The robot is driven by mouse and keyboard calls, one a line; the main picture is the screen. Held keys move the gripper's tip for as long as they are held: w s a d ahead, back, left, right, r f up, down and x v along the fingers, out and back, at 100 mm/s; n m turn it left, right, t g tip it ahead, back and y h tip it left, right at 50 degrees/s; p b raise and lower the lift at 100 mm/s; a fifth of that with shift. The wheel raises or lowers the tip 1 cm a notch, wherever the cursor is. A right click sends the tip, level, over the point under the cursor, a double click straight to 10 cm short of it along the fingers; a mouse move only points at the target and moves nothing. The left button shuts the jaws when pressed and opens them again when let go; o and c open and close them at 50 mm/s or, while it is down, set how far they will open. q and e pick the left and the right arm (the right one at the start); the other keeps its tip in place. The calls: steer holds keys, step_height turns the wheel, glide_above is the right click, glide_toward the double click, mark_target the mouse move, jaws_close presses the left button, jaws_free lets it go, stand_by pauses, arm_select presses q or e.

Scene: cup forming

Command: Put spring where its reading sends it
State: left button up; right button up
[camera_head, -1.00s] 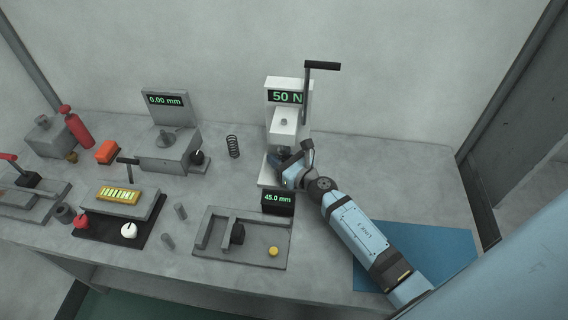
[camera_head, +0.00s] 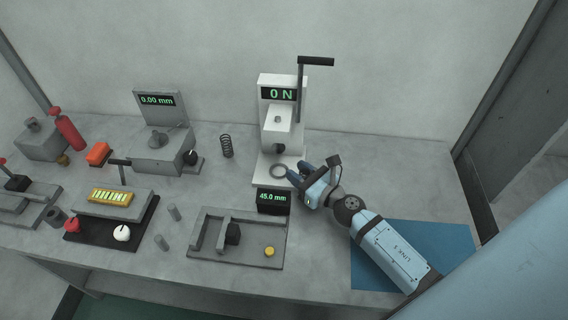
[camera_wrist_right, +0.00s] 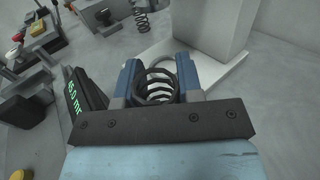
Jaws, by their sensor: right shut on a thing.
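My right gripper (camera_head: 299,176) is shut on a dark coil spring (camera_wrist_right: 156,88), which sits between its blue fingers in the right wrist view. In the head view the held spring is hidden by the gripper. The gripper is just right of the base of the white force tester (camera_head: 282,130), whose display (camera_head: 279,94) reads 0 N. A ring marking (camera_head: 279,171) on the tester's base is empty. A second dark spring (camera_head: 226,146) stands upright on the table left of the tester. My left gripper is not in view.
A grey fixture (camera_head: 237,240) with a 45.0 mm display (camera_head: 273,201) stands in front of the tester. A gauge (camera_head: 160,125) reading 0.00 mm stands back left. A blue mat (camera_head: 440,245) lies at right. The table right of the tester is mostly clear.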

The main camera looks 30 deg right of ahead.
steer(key=b, duration=0.2)
glide_above(322, 208)
steer(key=w, duration=0.1)
steer(key=shift+w+a+f, duration=0.1)
steer(key=shift+w+a, duration=0.1)
steer(key=shift+a, duration=0.05)
steer(key=shift+s+d, duration=0.2)
steer(key=shift+s, duration=0.3)
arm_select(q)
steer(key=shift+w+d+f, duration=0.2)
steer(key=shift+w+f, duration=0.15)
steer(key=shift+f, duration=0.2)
arm_select(e)
steer(key=shift+s, duration=0.15)
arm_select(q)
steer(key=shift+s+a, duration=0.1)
